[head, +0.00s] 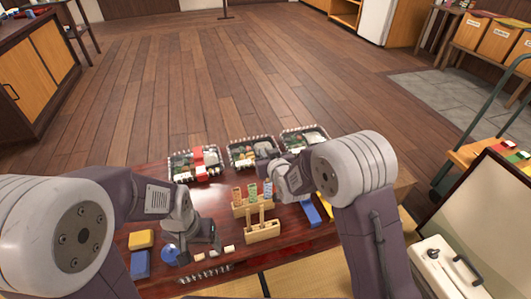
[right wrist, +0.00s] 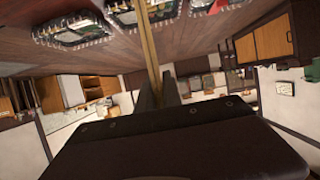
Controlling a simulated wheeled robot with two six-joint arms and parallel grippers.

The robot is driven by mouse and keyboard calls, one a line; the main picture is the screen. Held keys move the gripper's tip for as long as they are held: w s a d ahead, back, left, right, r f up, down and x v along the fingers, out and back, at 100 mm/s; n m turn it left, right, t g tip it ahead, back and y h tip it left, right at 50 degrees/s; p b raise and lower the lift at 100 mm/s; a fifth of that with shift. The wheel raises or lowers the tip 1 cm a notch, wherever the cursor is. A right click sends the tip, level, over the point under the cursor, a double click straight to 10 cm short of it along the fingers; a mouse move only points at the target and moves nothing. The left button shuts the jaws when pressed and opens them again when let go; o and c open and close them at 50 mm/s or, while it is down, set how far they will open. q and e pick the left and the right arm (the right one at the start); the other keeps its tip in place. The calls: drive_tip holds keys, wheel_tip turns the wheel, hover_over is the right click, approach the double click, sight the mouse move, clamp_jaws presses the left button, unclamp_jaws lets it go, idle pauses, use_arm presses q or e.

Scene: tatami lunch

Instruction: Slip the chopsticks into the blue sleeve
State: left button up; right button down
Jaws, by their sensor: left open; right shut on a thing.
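A wooden rack (head: 240,212) on the low table holds several patterned sleeves upright. The blue sleeve (head: 268,190) stands at its right end, close to my right gripper. My right gripper (head: 267,160) is shut on the chopsticks, which show as a thin tan length (right wrist: 148,45) in the right wrist view. In the head view I cannot make out the held chopsticks or their tips. A second wooden holder (head: 262,236) in front has thin sticks standing in it. My left gripper (head: 214,240) is open and empty, low over the table's front left part.
Several filled lunch boxes (head: 181,177) line the table's back edge. A yellow block (head: 141,239) and a blue block (head: 139,264) lie at left; another blue block (head: 312,214) lies at right. Small pale pieces (head: 229,250) lie near my left gripper.

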drive_tip(key=shift+f, duration=0.3)
drive_tip(key=shift+f+b, duration=0.85)
drive_tip(key=shift+f, duration=0.05)
drive_tip(key=c, duration=1.4)
unclamp_jaws()
drive_tip(key=shift+c, duration=0.2)
drive_tip(key=shift+o, duration=0.4)
drive_tip(key=o, duration=0.4)
